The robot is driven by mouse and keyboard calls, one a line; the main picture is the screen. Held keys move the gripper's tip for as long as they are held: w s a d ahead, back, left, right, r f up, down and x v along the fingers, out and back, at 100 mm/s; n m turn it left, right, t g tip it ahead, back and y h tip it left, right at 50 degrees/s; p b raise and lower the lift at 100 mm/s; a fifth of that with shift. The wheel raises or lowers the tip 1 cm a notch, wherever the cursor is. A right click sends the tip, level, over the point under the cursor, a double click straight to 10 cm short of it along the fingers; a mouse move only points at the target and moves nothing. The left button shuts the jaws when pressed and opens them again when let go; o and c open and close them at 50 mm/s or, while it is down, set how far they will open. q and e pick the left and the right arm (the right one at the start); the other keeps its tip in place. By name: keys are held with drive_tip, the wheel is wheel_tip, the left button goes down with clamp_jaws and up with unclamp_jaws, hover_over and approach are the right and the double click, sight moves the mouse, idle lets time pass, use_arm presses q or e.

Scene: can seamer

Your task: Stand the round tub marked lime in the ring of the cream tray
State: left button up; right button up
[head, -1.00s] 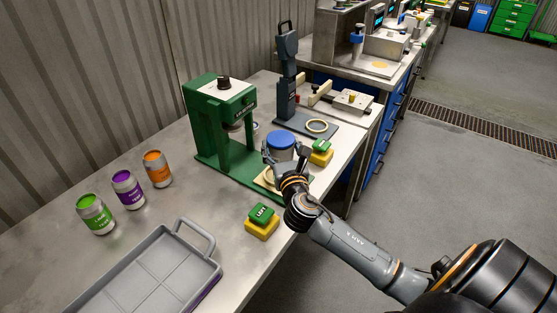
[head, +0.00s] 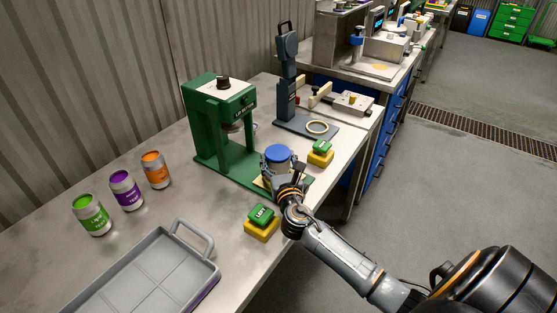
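A round tub with a blue lid (head: 278,153) and a pale grey body is between the fingers of my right gripper (head: 283,177), which is closed around its near side. No lettering can be read on this tub. It is over the cream tray (head: 260,183), at the foot of the green press. The tub and fingers hide most of the tray and its ring, and I cannot tell whether the tub's bottom touches it. A can with a green label (head: 92,216), which seems to read lime, stands at the left. My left gripper is not in view.
The green press (head: 207,120) stands close behind the tub. Green-topped yellow buttons stand on either side, one marked left (head: 262,222) and another (head: 320,153). A dark stand with a ring (head: 317,127) is beyond. Purple and orange cans and a grey tray (head: 150,275) are left.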

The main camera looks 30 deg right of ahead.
drive_tip(key=o, duration=0.4)
drive_tip(key=shift+o, duration=0.2)
drive_tip(key=shift+r, duration=0.2)
drive_tip(key=v, duration=1.2)
drive_tip(key=shift+a+f+b, duration=0.1)
drive_tip(key=shift+b, duration=0.2)
